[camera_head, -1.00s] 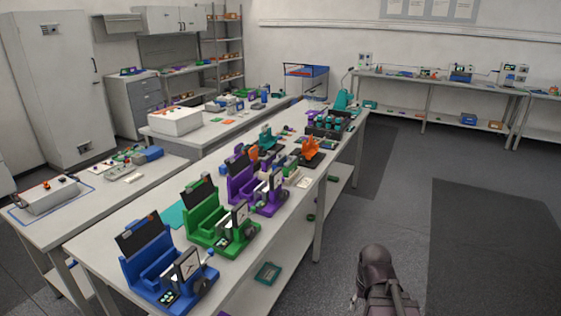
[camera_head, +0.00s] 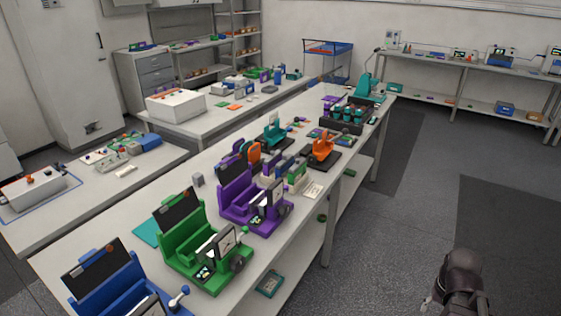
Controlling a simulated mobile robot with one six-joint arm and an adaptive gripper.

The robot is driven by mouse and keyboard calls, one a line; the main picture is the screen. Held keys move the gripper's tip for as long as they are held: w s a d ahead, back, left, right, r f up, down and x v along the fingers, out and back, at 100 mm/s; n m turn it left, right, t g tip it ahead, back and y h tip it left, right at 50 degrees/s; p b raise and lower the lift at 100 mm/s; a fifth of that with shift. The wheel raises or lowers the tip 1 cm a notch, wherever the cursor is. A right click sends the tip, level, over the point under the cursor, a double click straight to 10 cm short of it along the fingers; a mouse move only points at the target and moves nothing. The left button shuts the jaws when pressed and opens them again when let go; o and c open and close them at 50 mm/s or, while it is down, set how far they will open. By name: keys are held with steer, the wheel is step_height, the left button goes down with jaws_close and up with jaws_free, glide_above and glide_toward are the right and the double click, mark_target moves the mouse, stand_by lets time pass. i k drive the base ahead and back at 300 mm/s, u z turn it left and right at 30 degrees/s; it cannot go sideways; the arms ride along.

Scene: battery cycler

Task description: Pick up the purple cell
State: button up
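No cell can be surely singled out as the purple one at this distance. A row of small upright coloured pieces (camera_head: 284,172) stands mid-bench, just behind the purple cycler-like device (camera_head: 238,199); I cannot tell whether a purple cell is among them. Small purple pieces (camera_head: 329,101) also show by the dark rack (camera_head: 343,123) toward the far end. A dark rounded part of my arm shows at the bottom right, over the floor and well apart from the bench. My gripper's fingers cannot be made out.
The long white bench (camera_head: 222,290) also carries a green device (camera_head: 190,245), a blue device (camera_head: 108,285), an orange fixture (camera_head: 321,148) and a teal fixture (camera_head: 272,134). A second bench (camera_head: 50,212) stands at the left. Grey floor (camera_head: 405,225) is open right of the long bench.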

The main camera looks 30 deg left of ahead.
mark_target(268, 169)
steer(key=u, duration=0.05)
steer(key=i, duration=0.75)
steer(key=u, duration=0.65)
steer(key=i, duration=0.65)
steer(key=u, duration=0.35)
